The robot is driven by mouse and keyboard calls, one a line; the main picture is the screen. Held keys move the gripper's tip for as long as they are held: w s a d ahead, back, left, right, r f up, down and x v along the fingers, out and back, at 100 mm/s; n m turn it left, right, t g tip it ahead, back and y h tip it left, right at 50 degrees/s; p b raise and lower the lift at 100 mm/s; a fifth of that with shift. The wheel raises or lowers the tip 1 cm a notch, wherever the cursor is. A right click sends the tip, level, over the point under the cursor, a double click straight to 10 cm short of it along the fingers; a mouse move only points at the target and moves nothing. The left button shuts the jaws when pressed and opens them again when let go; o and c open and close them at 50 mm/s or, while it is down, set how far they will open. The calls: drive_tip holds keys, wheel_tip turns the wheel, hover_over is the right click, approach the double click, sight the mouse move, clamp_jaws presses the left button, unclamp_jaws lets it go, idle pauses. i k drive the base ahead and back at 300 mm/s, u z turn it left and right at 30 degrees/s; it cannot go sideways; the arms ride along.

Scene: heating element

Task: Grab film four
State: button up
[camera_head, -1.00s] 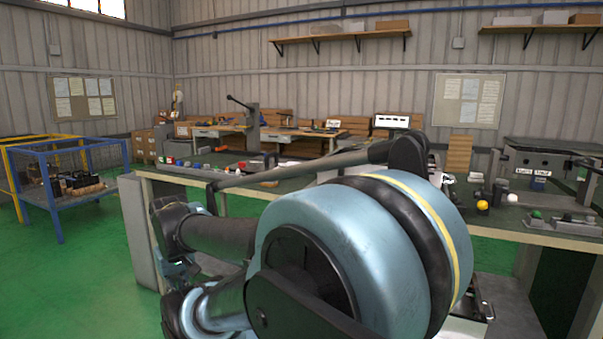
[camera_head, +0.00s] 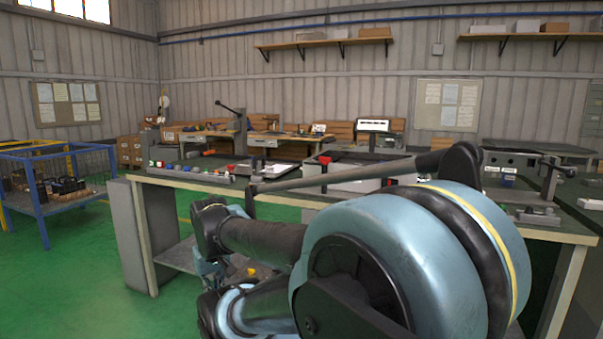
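I cannot make out any film, or a number four, in this view. The long workbench (camera_head: 560,228) stands ahead, with small parts along its top, too small to identify. My blue and black arm fills the lower middle and right, in front of the bench, and hides part of its top and front. The fingers of my gripper cannot be made out.
A blue wire-sided cart (camera_head: 40,213) with dark items stands at the far left. A small lever press (camera_head: 241,130) stands at the back, another lever tool (camera_head: 549,180) on the bench at right. The green floor (camera_head: 75,285) at left is clear.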

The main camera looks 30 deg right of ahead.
sight(276, 168)
drive_tip(key=z, duration=1.05)
drive_tip(key=i, duration=0.25)
drive_tip(key=z, duration=0.05)
